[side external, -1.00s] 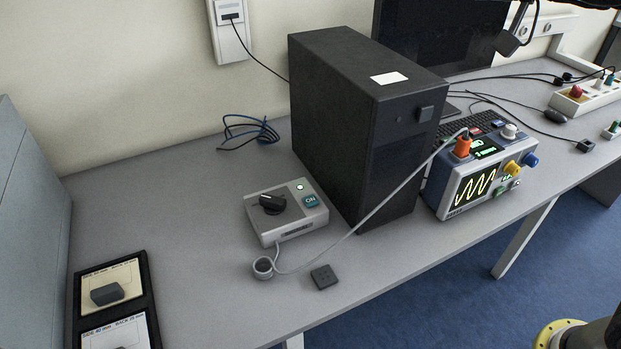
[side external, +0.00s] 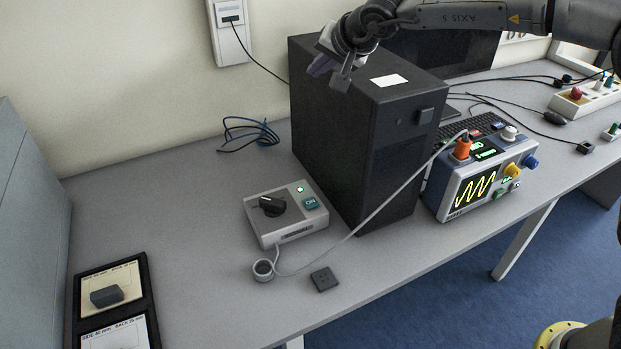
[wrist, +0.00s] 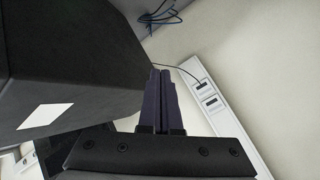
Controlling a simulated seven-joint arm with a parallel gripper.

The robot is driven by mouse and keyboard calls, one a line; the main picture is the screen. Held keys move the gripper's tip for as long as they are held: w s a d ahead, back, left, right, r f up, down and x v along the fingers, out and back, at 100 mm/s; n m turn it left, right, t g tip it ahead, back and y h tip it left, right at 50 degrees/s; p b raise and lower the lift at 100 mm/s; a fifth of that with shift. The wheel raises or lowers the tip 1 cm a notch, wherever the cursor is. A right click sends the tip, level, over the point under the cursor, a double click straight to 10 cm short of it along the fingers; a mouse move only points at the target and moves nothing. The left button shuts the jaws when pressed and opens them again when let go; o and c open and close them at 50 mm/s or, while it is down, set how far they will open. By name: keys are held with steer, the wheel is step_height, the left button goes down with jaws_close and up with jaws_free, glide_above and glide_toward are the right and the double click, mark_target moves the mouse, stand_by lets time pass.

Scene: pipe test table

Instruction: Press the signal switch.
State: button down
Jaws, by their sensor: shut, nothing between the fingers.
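A light grey control box (side external: 286,212) sits on the table in front of the black computer tower. On it are a black rotary knob (side external: 268,206), a teal button (side external: 311,203) marked ON and a lit green lamp (side external: 300,189). No part is visibly labelled as the signal switch. My gripper (side external: 333,70) is above the tower's back left top edge, well above and behind the control box, touching nothing that I can make out. In the wrist view its dark purple fingers (wrist: 161,80) are together and empty. The control box is not in the wrist view.
The black computer tower (side external: 350,130) stands between my gripper and the right part of the table. An oscilloscope (side external: 475,180) is right of it. A grey cable (side external: 370,212) runs from there to a ring (side external: 263,270) near the box. A small dark block (side external: 324,279) lies in front.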

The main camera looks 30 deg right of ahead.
step_height(320, 180, down, 4)
steer(key=a+g, duration=0.1)
glide_above(312, 205)
step_height(312, 205, down, 18)
steer(key=shift+s+f, duration=0.1)
steer(key=shift+f, duration=0.9)
steer(key=shift+f, duration=4.4)
steer(key=shift+f, duration=0.1)
steer(key=shift+f, duration=0.3)
